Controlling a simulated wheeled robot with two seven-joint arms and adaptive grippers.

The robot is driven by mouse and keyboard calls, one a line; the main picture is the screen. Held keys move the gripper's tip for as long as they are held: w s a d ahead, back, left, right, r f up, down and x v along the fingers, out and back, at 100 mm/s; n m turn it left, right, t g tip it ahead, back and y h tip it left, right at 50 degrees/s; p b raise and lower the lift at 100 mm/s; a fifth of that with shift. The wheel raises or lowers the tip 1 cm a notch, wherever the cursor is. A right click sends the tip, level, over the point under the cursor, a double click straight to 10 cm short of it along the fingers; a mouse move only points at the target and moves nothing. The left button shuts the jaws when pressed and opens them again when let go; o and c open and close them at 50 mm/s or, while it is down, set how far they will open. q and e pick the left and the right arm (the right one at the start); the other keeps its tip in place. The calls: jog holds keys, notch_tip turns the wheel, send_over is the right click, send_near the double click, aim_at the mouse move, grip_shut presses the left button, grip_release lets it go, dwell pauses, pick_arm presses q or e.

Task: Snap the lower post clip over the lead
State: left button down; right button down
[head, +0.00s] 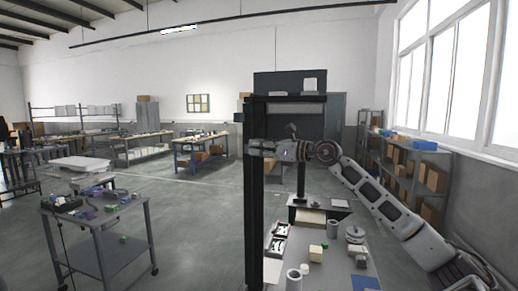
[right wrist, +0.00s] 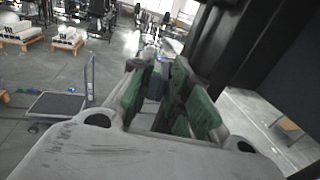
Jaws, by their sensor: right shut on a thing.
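A tall dark post (head: 255,210) stands at the front left of the workbench in the head view. My right gripper (head: 262,148) is at this post, its arm reaching in from the right. In the right wrist view its green-padded fingers (right wrist: 168,92) are shut on a small dark part (right wrist: 155,84), mostly hidden between the pads. I cannot tell whether this part is the lower post clip or the lead. A dark upright (right wrist: 218,35) rises close beside the fingers there. My left gripper is not in view.
The workbench (head: 335,272) below my right arm holds a tray (head: 277,240), a grey cup (head: 294,280), small blocks and a round metal part (head: 354,235). A wheeled cart (head: 100,225) stands at left. Shelves (head: 415,170) line the right wall. The floor between is clear.

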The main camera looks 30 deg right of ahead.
jog(key=shift+f, duration=0.2)
jog(key=c, duration=1.5)
grip_release()
jog(key=shift+a+r, duration=0.1)
jog(key=shift+r, duration=0.05)
jog(key=shift+s+d, duration=0.25)
jog(key=shift+d, duration=0.1)
jog(key=shift+s+d, duration=0.3)
jog(key=shift+s, duration=0.2)
jog(key=shift+s, duration=0.1)
